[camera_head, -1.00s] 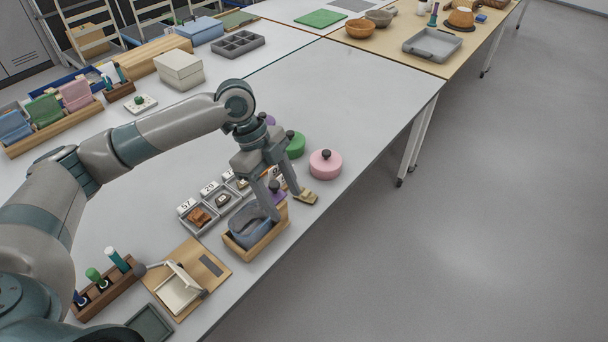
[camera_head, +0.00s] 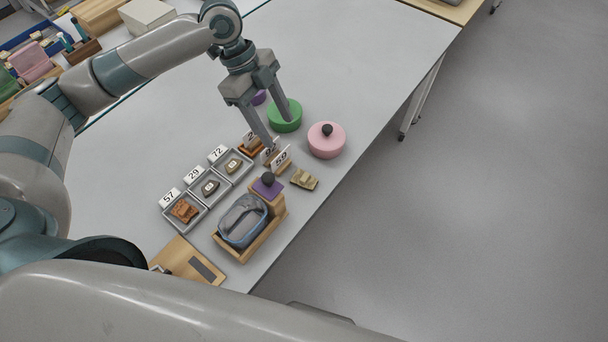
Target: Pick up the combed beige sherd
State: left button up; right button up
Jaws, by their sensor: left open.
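The combed beige sherd (camera_head: 304,179) lies on the grey table, right of the number cards and near the table's right edge. My left gripper (camera_head: 279,134) is open and empty, pointing down above and to the upper left of the sherd. One fingertip shows in front of the green round tin and the other near the number cards. The fingers are apart from the sherd. My right gripper is not in view.
A pink lidded tin (camera_head: 326,141) and a green tin (camera_head: 285,116) stand behind the sherd. A wooden box (camera_head: 247,249) with a blue-grey item stands in front. Trays with sherds and number cards (camera_head: 210,188) line the left.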

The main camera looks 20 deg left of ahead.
pick_arm(q)
jog(key=f, duration=0.1)
jog(key=p, duration=0.3)
send_near(304, 176)
jog(key=shift+x, duration=1.2)
jog(key=shift+s+f, duration=0.15)
jog(key=shift+f, duration=0.35)
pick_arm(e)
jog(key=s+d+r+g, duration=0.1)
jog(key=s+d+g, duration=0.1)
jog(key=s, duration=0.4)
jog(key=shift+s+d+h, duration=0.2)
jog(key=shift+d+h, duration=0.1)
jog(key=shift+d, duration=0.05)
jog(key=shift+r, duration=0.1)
pick_arm(q)
jog(key=shift+d+f+p, duration=0.35)
jog(key=shift+f+p, duration=0.05)
jog(key=shift+p, duration=0.05)
jog(key=p+x, duration=0.1)
jog(key=x, duration=0.2)
jog(key=shift+d+f, duration=0.2)
jog(key=shift+f, duration=0.35)
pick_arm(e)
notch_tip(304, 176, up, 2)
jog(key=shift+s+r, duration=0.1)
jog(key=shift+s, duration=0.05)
